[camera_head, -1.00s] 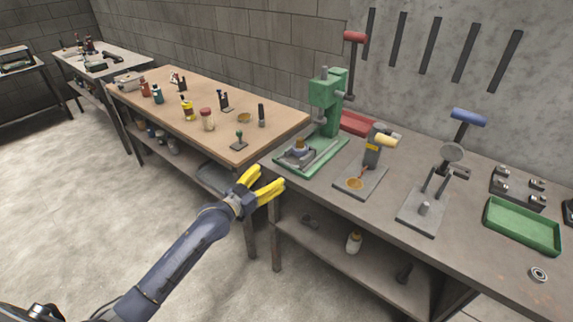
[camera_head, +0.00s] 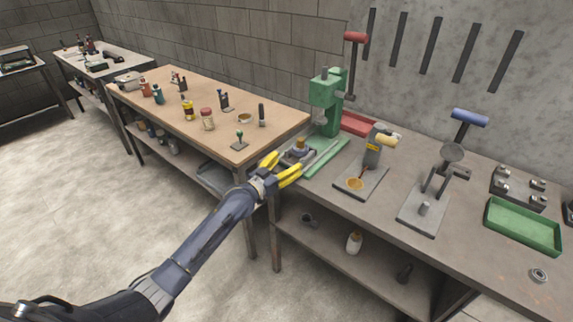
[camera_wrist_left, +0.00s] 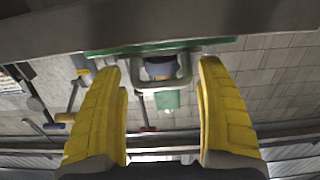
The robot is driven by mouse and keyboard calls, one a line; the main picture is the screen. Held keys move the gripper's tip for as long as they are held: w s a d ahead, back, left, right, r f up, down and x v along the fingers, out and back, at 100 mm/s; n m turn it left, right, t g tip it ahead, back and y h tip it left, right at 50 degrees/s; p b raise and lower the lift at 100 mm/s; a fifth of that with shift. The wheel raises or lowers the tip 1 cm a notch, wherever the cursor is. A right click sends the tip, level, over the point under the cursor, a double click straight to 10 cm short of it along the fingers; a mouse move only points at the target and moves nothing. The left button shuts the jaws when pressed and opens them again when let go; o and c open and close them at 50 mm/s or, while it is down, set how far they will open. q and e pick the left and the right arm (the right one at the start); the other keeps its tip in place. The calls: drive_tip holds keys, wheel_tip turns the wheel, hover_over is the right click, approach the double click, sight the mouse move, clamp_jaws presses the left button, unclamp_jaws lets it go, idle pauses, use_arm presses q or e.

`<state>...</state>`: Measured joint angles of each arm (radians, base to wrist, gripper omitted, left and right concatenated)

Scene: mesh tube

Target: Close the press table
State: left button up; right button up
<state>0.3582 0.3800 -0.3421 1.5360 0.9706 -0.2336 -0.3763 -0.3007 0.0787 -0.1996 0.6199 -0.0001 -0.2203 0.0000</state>
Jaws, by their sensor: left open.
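The green press (camera_head: 326,95) stands at the left end of the grey workbench, its red-knobbed lever upright. Its small grey press table (camera_head: 299,154), with a round part on it, sits at the front of the green base (camera_head: 325,157). My left gripper (camera_head: 288,166) is open at the front of the press table, partly hiding it. In the left wrist view, a grey loop-shaped handle (camera_wrist_left: 187,80) shows between and beyond the open yellow fingers (camera_wrist_left: 160,75). Contact is not visible. My right gripper is not in view.
Right of the press stand a plate with a yellow-handled tool (camera_head: 374,150), a blue-handled press (camera_head: 468,118) and a green tray (camera_head: 522,226). A wooden table (camera_head: 215,115) with bottles and small tools is at the left. Floor in front is free.

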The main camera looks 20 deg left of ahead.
use_arm(q)
drive_tip(key=shift+c, duration=0.4)
drive_tip(key=c, duration=1.5)
clamp_jaws()
drive_tip(key=shift+r, duration=0.1)
drive_tip(key=shift+d, duration=0.2)
drive_tip(key=o, duration=1.6)
unclamp_jaws()
drive_tip(key=shift+a, duration=0.2)
drive_tip(key=shift+v, duration=6)
